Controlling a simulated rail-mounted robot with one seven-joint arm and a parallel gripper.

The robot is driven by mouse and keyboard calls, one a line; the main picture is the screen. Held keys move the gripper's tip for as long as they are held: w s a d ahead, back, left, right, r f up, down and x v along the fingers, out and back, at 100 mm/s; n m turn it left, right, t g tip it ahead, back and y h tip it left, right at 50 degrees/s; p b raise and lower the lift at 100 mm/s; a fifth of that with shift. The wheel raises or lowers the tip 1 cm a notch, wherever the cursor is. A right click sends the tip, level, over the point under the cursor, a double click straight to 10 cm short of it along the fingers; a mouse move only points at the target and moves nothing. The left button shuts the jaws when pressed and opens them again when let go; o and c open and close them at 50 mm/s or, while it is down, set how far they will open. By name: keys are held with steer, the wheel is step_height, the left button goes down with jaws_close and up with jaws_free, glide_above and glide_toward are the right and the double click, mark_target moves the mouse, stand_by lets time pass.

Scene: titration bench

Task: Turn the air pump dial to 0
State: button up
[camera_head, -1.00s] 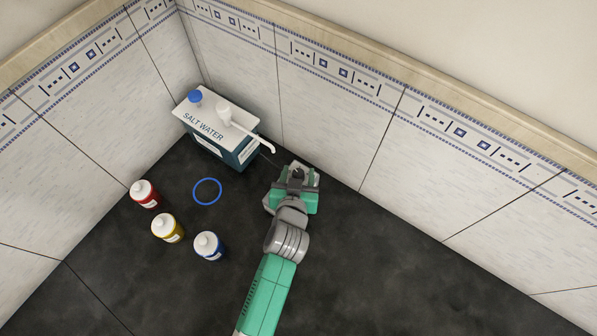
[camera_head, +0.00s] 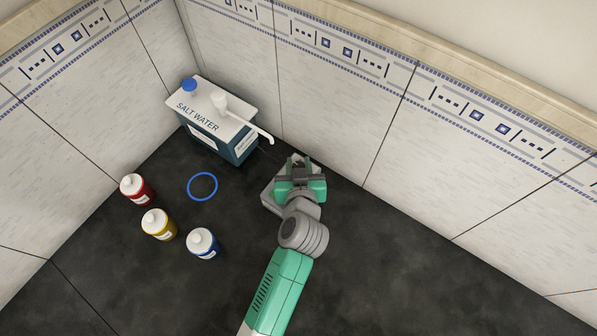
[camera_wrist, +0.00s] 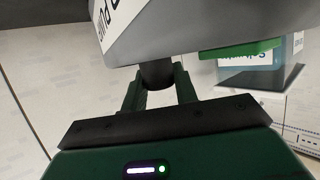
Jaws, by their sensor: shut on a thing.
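The air pump (camera_wrist: 195,22) is a grey body with dark lettering across the top of the wrist view, only partly in frame. Its dark round dial (camera_wrist: 157,74) sticks out of it between my two green fingers. My gripper (camera_wrist: 160,88) is shut on the dial, a finger on each side. No scale or pointer on the dial can be read. In the head view my gripper (camera_head: 299,174) is near the back wall, right of the salt water box, and my arm hides most of the pump and all of the dial.
The salt water box (camera_head: 205,120) with a blue cap and white spout stands in the corner. A blue ring (camera_head: 190,190) lies before it. Red (camera_head: 143,192), yellow (camera_head: 164,229) and blue (camera_head: 208,250) bottles stand at left. The dark bench at right is clear.

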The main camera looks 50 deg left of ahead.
steer(key=shift+f+n+g+y+b, duration=0.4)
steer(key=shift+n+g+b, duration=0.2)
steer(key=shift+b, duration=0.15)
steer(key=shift+r, duration=0.3)
steer(key=o, duration=1)
steer(key=shift+c, duration=0.2)
steer(key=p+v, duration=0.1)
steer(key=v, duration=0.7)
steer(key=shift+w, duration=0.2)
